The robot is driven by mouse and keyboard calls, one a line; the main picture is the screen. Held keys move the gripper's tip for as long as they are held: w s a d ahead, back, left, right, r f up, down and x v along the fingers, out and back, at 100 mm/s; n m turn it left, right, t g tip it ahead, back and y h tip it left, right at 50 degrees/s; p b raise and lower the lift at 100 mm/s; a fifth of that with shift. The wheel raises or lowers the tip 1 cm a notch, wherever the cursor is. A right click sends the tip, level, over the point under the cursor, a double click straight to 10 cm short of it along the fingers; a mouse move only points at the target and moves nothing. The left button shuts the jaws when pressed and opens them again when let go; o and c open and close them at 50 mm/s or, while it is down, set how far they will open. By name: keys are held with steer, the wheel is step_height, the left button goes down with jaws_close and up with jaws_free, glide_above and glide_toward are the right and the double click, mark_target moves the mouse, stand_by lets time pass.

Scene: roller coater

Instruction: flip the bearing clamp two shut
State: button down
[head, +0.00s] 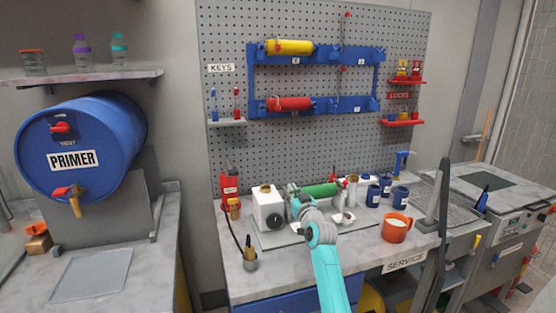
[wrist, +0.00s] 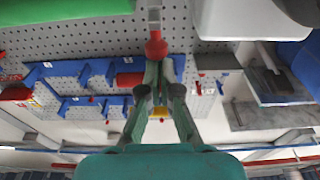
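A lever with a red knob (wrist: 156,46) on a grey stem shows at the top middle of the wrist view. My gripper (wrist: 164,68) points at it, with its fingertips close together right by the knob. I cannot tell whether they touch or hold it. In the head view my arm covers most of my gripper, at the front of the roller coater. The coater's green roller (head: 318,190) lies across it and shows in the wrist view (wrist: 60,12) at the top left. I cannot make out which bearing clamp is number two or how it stands.
A white box (head: 268,208) stands left of the roller. An orange mug (head: 396,228) and several blue jars (head: 374,195) stand to the right on the service bench. A pegboard (head: 225,90) with a blue rack (head: 252,82) is behind. A blue primer drum (head: 85,140) is far left.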

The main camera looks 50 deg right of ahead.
steer(key=shift+f, duration=0.75)
steer(key=shift+s, duration=0.1)
steer(key=r+v, duration=0.1)
steer(key=v, duration=1)
steer(key=shift+s+a, duration=0.35)
steer(key=shift+r, duration=0.1)
